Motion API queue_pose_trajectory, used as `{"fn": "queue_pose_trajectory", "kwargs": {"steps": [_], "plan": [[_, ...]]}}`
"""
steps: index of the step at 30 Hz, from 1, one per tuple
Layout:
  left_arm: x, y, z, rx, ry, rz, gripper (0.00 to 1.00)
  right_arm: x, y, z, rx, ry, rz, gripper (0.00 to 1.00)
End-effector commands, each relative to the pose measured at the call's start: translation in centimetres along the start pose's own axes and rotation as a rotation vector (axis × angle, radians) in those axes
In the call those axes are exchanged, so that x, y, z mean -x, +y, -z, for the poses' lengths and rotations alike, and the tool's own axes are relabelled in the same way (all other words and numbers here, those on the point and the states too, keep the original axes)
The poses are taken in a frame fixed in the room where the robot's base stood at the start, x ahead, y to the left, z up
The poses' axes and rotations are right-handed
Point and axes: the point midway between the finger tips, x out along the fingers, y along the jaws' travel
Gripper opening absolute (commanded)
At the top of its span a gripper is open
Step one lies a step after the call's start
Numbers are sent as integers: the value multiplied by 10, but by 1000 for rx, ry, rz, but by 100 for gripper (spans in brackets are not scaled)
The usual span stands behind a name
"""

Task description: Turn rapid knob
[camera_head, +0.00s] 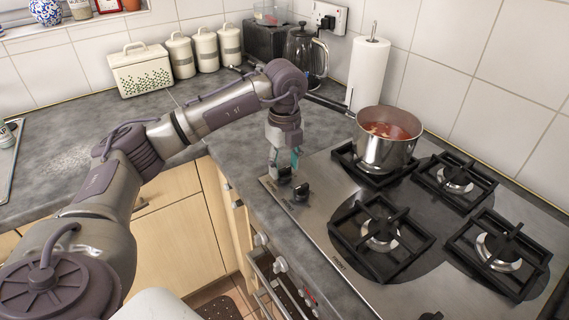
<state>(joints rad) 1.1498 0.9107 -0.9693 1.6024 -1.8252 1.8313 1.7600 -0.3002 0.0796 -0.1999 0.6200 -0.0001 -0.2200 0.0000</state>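The gas hob (322,239) fills the right half of the head view. Two dark knobs show at its near left end, one knob (301,191) beside my gripper and another knob (284,174) just under its fingers. Another dark knob (431,316) is cut by the bottom edge. I cannot tell from labels which is the rapid knob. My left gripper (284,166) points down at the hob's left corner, its fingertips at or just above the farther knob. Whether they touch it or are closed on it is unclear. My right gripper is not in view.
A saucepan (385,153) of red food stands on the back-left burner, its handle reaching toward my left wrist. A paper towel roll (368,73) and a kettle (305,52) stand behind. An oven front (283,284) lies below the counter. Canisters (205,48) line the wall.

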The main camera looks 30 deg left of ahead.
Motion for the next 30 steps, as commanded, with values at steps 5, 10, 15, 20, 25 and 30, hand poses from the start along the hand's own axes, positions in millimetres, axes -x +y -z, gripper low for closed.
{"fn": "queue_pose_trajectory", "kwargs": {"steps": [5, 10, 15, 20, 25, 30], "plan": [[0, 0, 0, 0, 0, 0, 62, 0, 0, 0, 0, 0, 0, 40], [1, 0, 0, -1, 0, 0, 62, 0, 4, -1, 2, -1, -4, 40], [17, -1, 0, -1, -1, 4, 62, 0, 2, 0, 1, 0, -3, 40], [50, -2, 0, -1, -1, 6, 62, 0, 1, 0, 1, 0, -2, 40], [88, -1, 0, 0, -1, 4, 62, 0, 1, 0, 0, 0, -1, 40], [110, -1, -1, 0, -2, 2, 62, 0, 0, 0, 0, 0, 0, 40]]}}
